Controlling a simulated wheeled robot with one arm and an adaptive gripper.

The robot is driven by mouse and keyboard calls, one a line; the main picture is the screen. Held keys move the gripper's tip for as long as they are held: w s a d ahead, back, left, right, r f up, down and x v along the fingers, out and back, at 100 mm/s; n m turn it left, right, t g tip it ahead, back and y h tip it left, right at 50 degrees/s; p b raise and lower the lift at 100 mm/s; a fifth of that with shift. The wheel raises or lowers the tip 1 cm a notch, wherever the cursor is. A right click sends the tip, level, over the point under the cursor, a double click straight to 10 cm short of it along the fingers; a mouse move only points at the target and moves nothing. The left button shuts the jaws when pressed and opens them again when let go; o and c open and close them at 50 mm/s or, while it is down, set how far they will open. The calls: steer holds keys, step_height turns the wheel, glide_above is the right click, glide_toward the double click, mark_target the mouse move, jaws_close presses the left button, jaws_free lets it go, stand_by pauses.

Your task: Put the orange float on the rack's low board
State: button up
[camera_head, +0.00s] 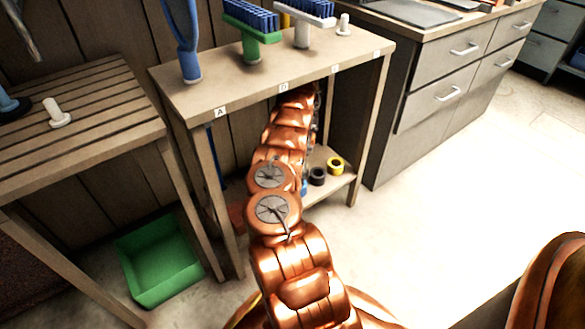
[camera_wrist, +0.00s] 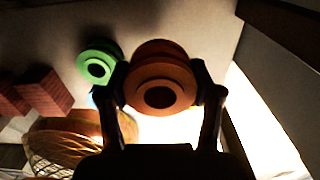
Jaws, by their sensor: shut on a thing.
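My gripper (camera_wrist: 162,82) is shut on the orange float (camera_wrist: 160,96), a spool-like piece with a dark hole, seen in the wrist view between the two fingers. In the head view my arm reaches under the rack's top board (camera_head: 190,100), and the gripper and float are hidden there. The rack's low board (camera_head: 322,194) shows below and to the right of my arm, partly covered by it. A pale surface fills the back of the wrist view. I cannot tell whether the float touches a board.
A green float (camera_wrist: 97,62) is close left of the held float; red blocks (camera_wrist: 42,90) lie further left. Rack legs flank my arm. A green crate (camera_head: 160,262) stands on the floor.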

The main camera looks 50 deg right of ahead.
step_height(320, 180, down, 9)
steer(key=b, duration=0.3)
steer(key=shift+r, duration=0.15)
steer(key=o, duration=1.3)
steer(key=shift+c, duration=0.2)
step_height(320, 180, up, 8)
steer(key=p, duration=0.3)
steer(key=shift+f, duration=0.25)
